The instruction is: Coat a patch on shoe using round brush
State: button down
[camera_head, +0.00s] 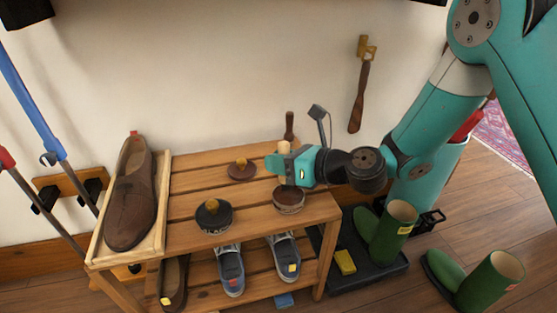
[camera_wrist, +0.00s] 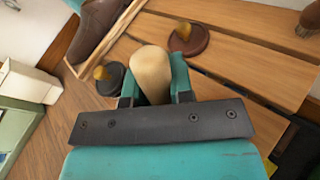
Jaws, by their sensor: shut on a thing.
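The brown leather shoe (camera_head: 132,205) sits in a shallow wooden tray (camera_head: 160,215) at the bench's left end. Part of it shows at top left in the wrist view (camera_wrist: 92,28). My gripper (camera_head: 285,168) is shut on the round brush, whose pale wooden handle (camera_wrist: 150,75) stands up between the fingers. The brush's lower end is hidden in both views. The gripper is above an open round tin (camera_head: 288,202) with brown contents, at the bench's right. I cannot tell whether the brush touches the contents. A brown lid with a yellow knob (camera_head: 242,171) lies behind left of the tin.
A black tin with a yellow knob (camera_head: 214,217) stands at the bench's front. A dark-handled brush (camera_head: 289,126) stands at the back, close behind my gripper.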

aim_at(279, 144)
jog(key=shift+f, duration=0.5)
dwell(0.5)
jog(key=shift+f, duration=0.2)
dwell(1.7)
notch_tip(279, 144, up, 7)
jog(key=p, duration=0.8)
jog(key=shift+r+p, duration=0.15)
jog(key=shift+p, duration=0.15)
dwell(0.4)
